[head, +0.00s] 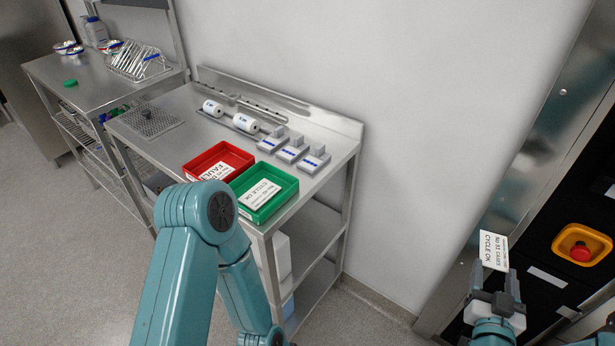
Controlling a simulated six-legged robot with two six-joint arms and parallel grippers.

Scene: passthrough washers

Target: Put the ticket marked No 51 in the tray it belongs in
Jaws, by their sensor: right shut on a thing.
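A white ticket (493,251) is upright in my right gripper (494,276) at the right of the head view. Its print reads CYCLE OK, with a smaller line above that seems to start No 51. My right gripper is shut on its lower edge, well to the right of the trays. A green tray (287,207) with a CYCLE OK card stands at the front of the steel table (205,137). A red tray (240,154) with a card reading FAULT, partly hidden by my left arm, is left of it. My left gripper is out of view.
Label stampers (292,150) and paper rolls (245,123) stand behind the trays. A wire mesh (151,121) lies at the table's left. A dark panel with a red emergency button (580,253) is close to my right gripper. White wall and floor lie between.

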